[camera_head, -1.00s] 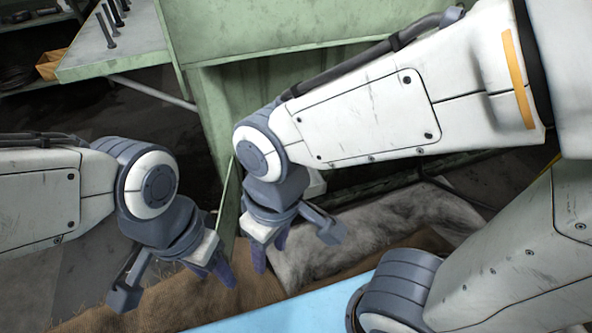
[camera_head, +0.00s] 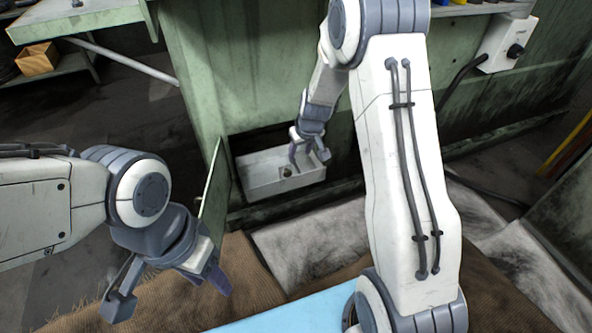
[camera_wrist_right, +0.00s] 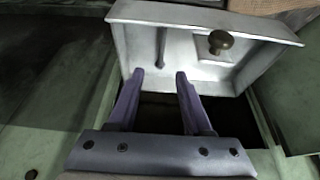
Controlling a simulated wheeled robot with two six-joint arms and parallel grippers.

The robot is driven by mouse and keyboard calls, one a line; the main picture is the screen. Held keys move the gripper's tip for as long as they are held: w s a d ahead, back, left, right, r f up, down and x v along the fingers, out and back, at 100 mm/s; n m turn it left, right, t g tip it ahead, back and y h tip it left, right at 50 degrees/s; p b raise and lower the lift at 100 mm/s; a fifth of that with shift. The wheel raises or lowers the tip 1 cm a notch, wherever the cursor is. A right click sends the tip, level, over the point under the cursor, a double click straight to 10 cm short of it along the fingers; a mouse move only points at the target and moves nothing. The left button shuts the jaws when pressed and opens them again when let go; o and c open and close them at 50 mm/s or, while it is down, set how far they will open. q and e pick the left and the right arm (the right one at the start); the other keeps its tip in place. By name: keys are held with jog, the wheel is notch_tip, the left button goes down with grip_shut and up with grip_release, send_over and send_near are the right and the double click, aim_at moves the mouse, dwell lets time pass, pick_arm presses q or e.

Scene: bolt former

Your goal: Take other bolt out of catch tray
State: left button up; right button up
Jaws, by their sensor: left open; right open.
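The light grey catch tray (camera_head: 262,183) sits in the opening low in the green machine. It also shows in the right wrist view (camera_wrist_right: 130,38). A thin grey bolt (camera_wrist_right: 162,47) shows in it in the right wrist view, left of a dark round knob (camera_wrist_right: 221,41). The bolt is too small to make out in the head view. My right gripper (camera_head: 307,151) is over the tray, open and empty. In the right wrist view its fingertips (camera_wrist_right: 160,74) are apart, short of the bolt and roughly in line with it. My left gripper (camera_head: 208,275) is open and empty, left of the tray.
A green door panel (camera_head: 214,190) stands open at the tray's left. The green machine wall (camera_head: 192,70) rises above the opening. A light blue surface (camera_head: 285,308) and brown sacking (camera_head: 165,305) lie in front. A green table (camera_head: 85,15) stands at upper left.

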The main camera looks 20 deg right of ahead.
aim_at(294, 166)
jog(key=b+x, duration=0.1)
jog(key=x, duration=0.2)
jog(key=b+x, duration=0.3)
jog(key=x, duration=0.2)
jog(key=shift+a+r, duration=0.1)
jog(key=shift+r, duration=0.1)
jog(key=shift+f, duration=0.2)
grip_shut()
dwell(1.3)
